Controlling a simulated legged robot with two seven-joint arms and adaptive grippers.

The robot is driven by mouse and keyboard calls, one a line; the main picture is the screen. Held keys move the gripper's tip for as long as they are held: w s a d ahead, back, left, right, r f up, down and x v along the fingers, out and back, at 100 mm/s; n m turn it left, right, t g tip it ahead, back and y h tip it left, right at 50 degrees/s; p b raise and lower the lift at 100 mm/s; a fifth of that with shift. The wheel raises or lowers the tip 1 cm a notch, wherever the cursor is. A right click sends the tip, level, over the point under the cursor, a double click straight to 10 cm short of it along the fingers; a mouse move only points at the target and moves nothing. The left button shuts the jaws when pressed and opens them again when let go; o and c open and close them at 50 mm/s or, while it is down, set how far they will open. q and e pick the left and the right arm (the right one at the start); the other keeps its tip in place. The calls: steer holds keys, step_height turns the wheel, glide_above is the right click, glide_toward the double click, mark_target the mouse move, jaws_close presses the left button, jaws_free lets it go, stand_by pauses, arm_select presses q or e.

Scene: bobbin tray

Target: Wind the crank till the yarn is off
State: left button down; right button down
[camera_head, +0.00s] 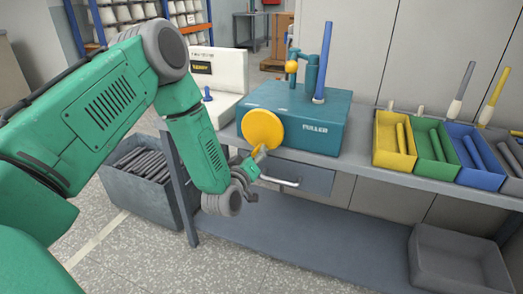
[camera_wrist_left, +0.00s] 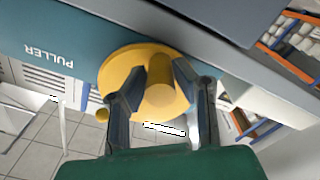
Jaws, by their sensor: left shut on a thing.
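The teal puller machine (camera_head: 325,118) stands on the bench with a round yellow crank disc (camera_head: 262,129) on its front face. In the left wrist view the yellow disc (camera_wrist_left: 115,75) has a yellow handle (camera_wrist_left: 160,80) standing out from it. My left gripper (camera_head: 259,157) is at the lower edge of the disc. In the left wrist view my left gripper (camera_wrist_left: 152,92) has its fingers on both sides of the handle, shut on it. A blue bobbin (camera_head: 323,62) stands upright on top of the machine. I cannot make out yarn on it. My right gripper is not in view.
Yellow (camera_head: 394,150), green (camera_head: 432,160) and blue (camera_head: 476,168) bins with rods line the bench at right. A drawer handle (camera_head: 281,182) sits below the disc. A dark crate (camera_head: 135,196) stands on the floor at left, and an empty grey bin (camera_head: 455,262) at lower right.

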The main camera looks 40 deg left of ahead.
arm_select(q)
steer(key=shift+s+a+f+m+p, duration=0.15)
steer(key=shift+a+m+p, duration=0.3)
steer(key=shift+m, duration=0.65)
steer(key=shift+s+a+f+m+p, duration=0.1)
steer(key=shift+s+a+m+p, duration=0.3)
steer(key=shift+m, duration=0.7)
steer(key=shift+w+a, duration=0.15)
steer(key=shift+a, duration=0.05)
steer(key=c, duration=1.3)
jaws_free()
steer(key=shift+a+r, duration=0.1)
steer(key=shift+s, duration=0.2)
steer(key=v, duration=1.1)
steer(key=shift+s, duration=0.2)
